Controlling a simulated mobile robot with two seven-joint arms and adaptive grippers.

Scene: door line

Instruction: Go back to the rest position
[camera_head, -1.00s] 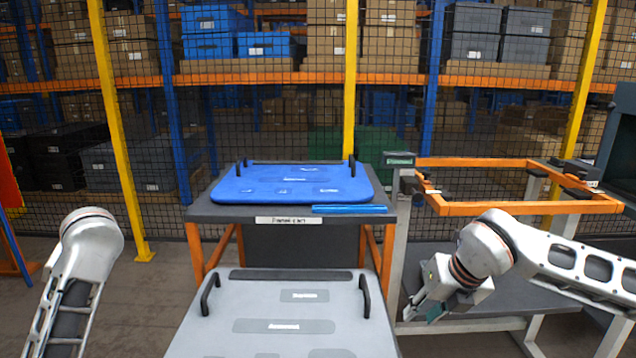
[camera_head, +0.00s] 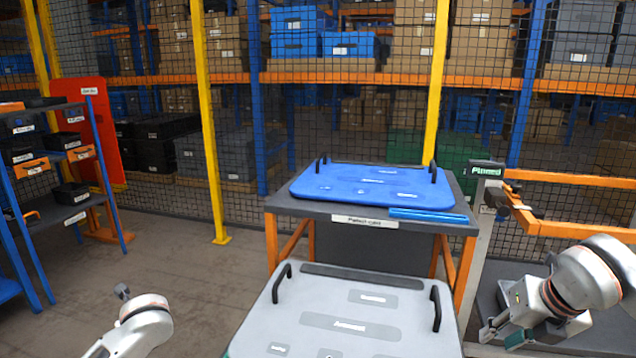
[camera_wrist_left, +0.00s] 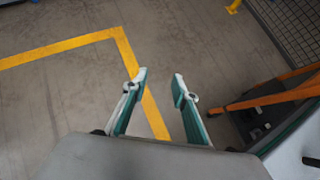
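My right gripper (camera_head: 502,338) hangs at the lower right of the head view, pointing down and left. Its fingertips look apart, with nothing visible between them. It is right of the grey panel and in front of the orange-railed stand. My left arm shows only as a rounded link at the bottom left of the head view; its gripper is outside that view. In the left wrist view my left gripper (camera_wrist_left: 160,86) is open and empty. Its two teal-padded fingers are over bare floor with a yellow line.
A grey panel (camera_head: 345,322) with black handles is at front centre. Behind it a blue panel (camera_head: 360,186) lies on a dark cart (camera_head: 300,210). An orange-railed stand (camera_head: 570,230) is right, a blue shelf rack (camera_head: 75,180) left. Floor (camera_head: 185,270) between rack and cart is clear.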

